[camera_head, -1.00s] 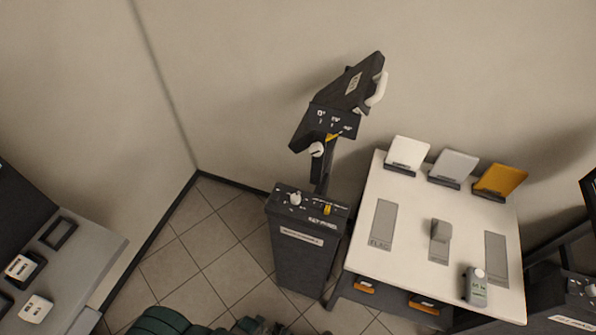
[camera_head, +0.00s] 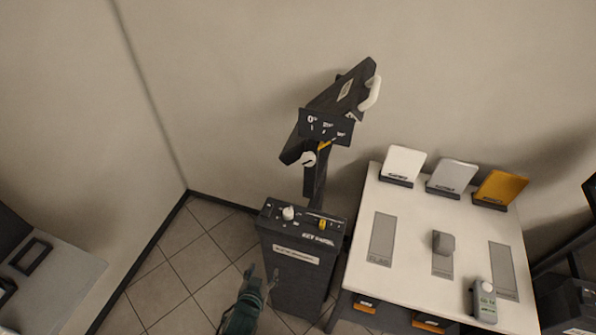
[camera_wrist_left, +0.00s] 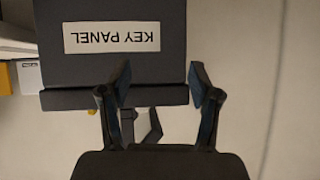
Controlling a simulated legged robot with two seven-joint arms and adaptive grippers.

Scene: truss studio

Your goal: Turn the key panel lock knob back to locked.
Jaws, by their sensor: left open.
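The key panel (camera_head: 293,275) is a dark upright pedestal with a sloped top, left of the white table. A white knob (camera_head: 288,213) stands on the left of its top; its turned position is too small to tell. A yellow piece (camera_head: 322,225) sits right of it. In the left wrist view the key panel (camera_wrist_left: 105,75) shows its "KEY PANEL" label upside down; the knob is not identifiable there. My left gripper (camera_head: 260,272) is open and empty, lower than the knob, by the pedestal's front left. Its spread fingers (camera_wrist_left: 158,80) also show in the wrist view.
A tilted dark panel with a white handle (camera_head: 371,93) and a small white knob (camera_head: 308,159) rises behind the pedestal. The white table (camera_head: 405,265) at right holds upright plates, a grey block (camera_head: 443,242) and a grey-green device (camera_head: 484,301). A grey bench (camera_head: 65,280) stands at left.

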